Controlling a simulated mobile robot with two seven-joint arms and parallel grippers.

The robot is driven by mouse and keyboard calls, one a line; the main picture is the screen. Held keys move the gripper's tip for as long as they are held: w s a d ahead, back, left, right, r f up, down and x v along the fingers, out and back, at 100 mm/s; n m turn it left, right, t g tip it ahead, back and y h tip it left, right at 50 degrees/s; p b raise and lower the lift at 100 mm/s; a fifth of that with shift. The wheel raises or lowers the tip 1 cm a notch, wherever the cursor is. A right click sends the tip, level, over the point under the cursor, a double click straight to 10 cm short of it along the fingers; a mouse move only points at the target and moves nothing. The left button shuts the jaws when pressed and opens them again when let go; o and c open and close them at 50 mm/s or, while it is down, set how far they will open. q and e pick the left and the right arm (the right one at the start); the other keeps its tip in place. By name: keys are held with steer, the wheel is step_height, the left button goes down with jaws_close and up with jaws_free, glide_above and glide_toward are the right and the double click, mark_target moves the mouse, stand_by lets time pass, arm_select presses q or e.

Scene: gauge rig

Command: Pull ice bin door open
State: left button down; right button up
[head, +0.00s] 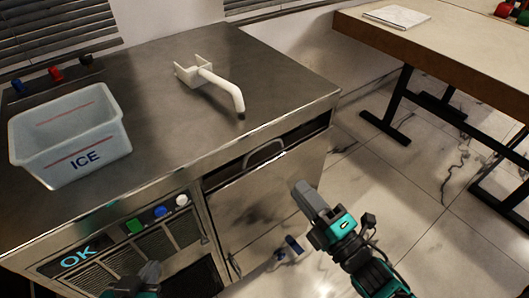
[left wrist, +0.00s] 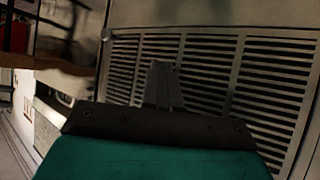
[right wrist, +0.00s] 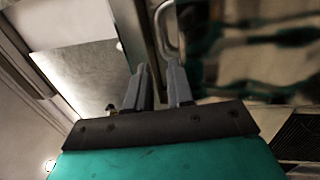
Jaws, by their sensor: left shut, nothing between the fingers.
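The ice bin door (head: 268,197) is the steel panel on the right half of the cabinet front. A dark gap shows above its top edge; I cannot tell how far the door stands out. Its curved handle (head: 264,153) is near the top edge and also shows in the right wrist view (right wrist: 165,28). My right gripper (head: 302,193) is open and empty, in front of the door, right of and below the handle, apart from it. My left gripper (left wrist: 163,65) is shut and empty before the vent grille; in the head view it is mostly cut off at the bottom.
A white ICE tub (head: 90,150) and a white bent spout (head: 222,86) stand on the steel counter (head: 165,125). Coloured buttons (head: 160,211), an OK display (head: 78,257) and the grille (left wrist: 210,70) are on the cabinet's left front. A table (head: 440,50) stands at the right.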

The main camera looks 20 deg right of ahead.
steer(key=b, duration=0.1)
glide_toward(270, 153)
steer(key=w+a+r, duration=0.4)
steer(key=w, duration=0.1)
steer(key=shift+r, duration=0.4)
steer(key=shift+x, duration=0.75)
jaws_close()
stand_by(0.3)
